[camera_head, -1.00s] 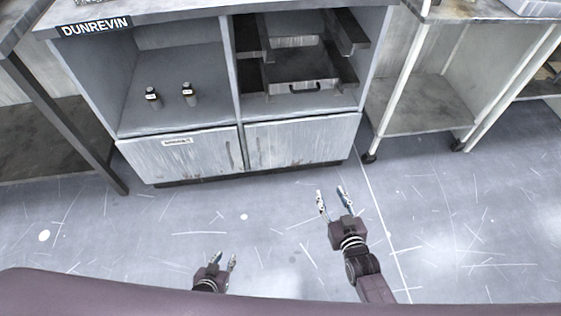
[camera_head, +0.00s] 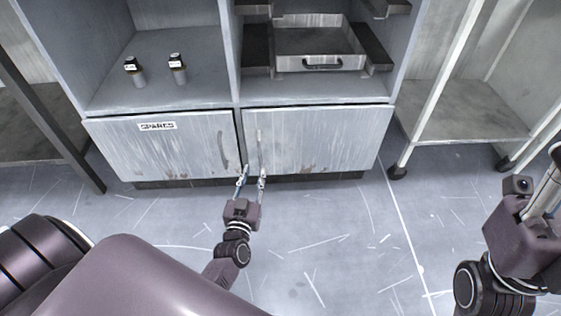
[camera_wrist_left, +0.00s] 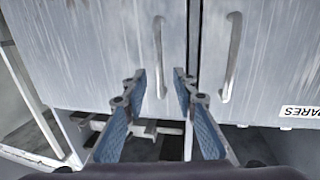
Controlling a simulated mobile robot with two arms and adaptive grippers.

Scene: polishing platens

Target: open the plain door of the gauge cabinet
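The grey cabinet (camera_head: 170,107) has two shut lower doors. The plain door (camera_head: 320,140) is the right one in the head view and the left one (camera_wrist_left: 100,55) in the left wrist view. Its upright bar handle (camera_head: 259,150) is near its inner edge. In the left wrist view this handle (camera_wrist_left: 158,50) lines up between my fingers. My left gripper (camera_head: 252,180) is open and empty, just in front of the door's lower inner corner; contact cannot be told. My right gripper (camera_head: 548,190) is partly cut off at the right edge; its fingers cannot be judged.
The other door (camera_head: 165,148) bears a SPARES label and has its own handle (camera_head: 222,150) close by. Two small bottles (camera_head: 177,70) stand on the shelf above. A tray with a handle (camera_head: 322,64) sits at right. A wheeled rack (camera_head: 455,105) stands right; the floor in front is clear.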

